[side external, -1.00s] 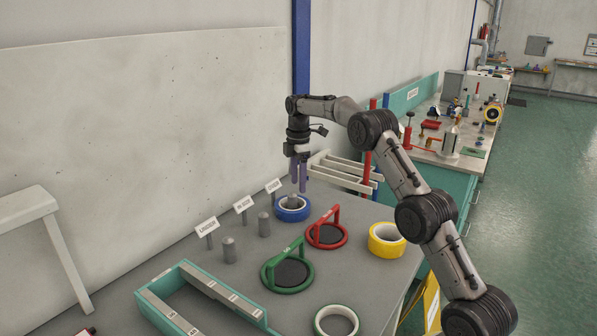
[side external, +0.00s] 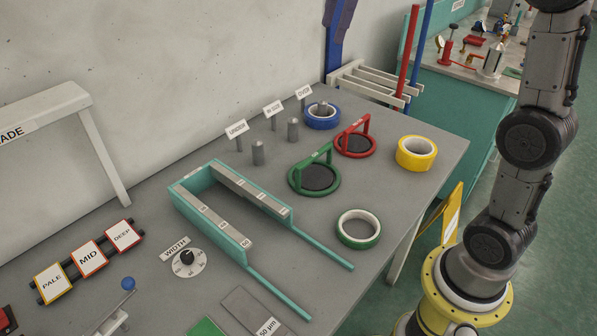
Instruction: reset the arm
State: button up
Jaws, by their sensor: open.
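The blue tape roll (side external: 321,117) sits around the peg at the OVER sign (side external: 304,92). My arm rises at the right and leaves the picture at the top.
The UNDER peg (side external: 258,154) and IN SIZE peg (side external: 293,130) are bare. A green-handled ring (side external: 315,180), a red-handled ring (side external: 355,143), a yellow roll (side external: 416,153) and a green-edged roll (side external: 358,229) lie apart. A teal forked frame (side external: 234,243) lies in front.

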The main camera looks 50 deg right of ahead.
jog(key=s+a+f+m+t, duration=0.15)
jog(key=s+a, duration=0.25)
jog(key=s, duration=0.4)
jog(key=s+a+f+m, duration=0.1)
jog(key=s+a+m, duration=0.15)
jog(key=s, duration=0.55)
jog(key=s+a+f+m, duration=0.2)
jog(key=s+f+m, duration=0.6)
jog(key=f, duration=0.4)
jog(key=shift+s+a+f+t+y, duration=0.2)
jog(key=shift+s+f+t+y, duration=0.15)
jog(key=shift+s+y, duration=0.05)
